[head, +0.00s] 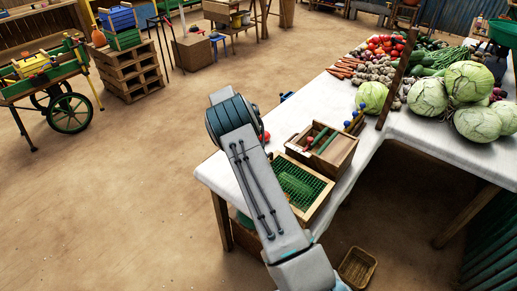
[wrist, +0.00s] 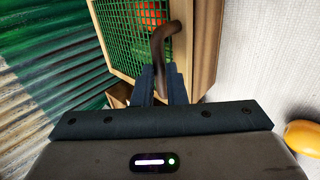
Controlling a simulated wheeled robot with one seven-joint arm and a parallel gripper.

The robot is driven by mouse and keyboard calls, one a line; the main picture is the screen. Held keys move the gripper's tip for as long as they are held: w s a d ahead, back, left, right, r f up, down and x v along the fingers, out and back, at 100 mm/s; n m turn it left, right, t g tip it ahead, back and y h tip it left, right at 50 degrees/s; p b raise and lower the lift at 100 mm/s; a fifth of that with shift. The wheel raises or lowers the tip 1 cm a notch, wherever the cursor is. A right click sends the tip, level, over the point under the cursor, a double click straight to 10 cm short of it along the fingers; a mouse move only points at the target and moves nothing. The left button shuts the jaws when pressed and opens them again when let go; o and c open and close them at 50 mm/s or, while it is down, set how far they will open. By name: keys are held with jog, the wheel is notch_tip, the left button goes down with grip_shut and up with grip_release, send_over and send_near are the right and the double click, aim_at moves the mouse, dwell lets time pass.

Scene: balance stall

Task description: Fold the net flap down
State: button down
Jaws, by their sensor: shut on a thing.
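A green net (wrist: 122,22) in a pale wooden frame fills the upper middle of the wrist view, with something orange-red behind its mesh. In the head view a green net in a wooden frame (head: 297,188) sits at the table's near corner, partly covered by my arm. A curved dark brown handle or hook (wrist: 160,38) stands in front of the net; how it joins the flap is not clear. My gripper (wrist: 162,82) is shut on the lower end of this handle, close to the frame. In the head view my arm hides the gripper.
A wooden box (head: 337,152) with red and green items adjoins the net. Cabbages (head: 428,96) and other vegetables cover the table beyond. A yellow item (wrist: 303,137) lies on the white cloth. A basket (head: 357,267) stands on the floor below.

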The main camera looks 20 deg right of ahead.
jog(key=shift+a+f+b, duration=0.2)
jog(key=shift+f+b, duration=0.25)
jog(key=shift+f, duration=0.4)
jog(key=shift+a+f+b, duration=0.15)
jog(key=shift+f+b, duration=0.25)
jog(key=shift+f, duration=0.45)
jog(key=c, duration=1.9)
grip_release()
jog(key=o, duration=0.4)
jog(key=shift+w+f, duration=0.15)
jog(key=shift+f, duration=0.1)
jog(key=shift+o, duration=0.2)
jog(key=shift+w+r, duration=0.1)
jog(key=shift+r, duration=0.05)
jog(key=shift+w+d+r, duration=0.1)
jog(key=shift+r, duration=0.1)
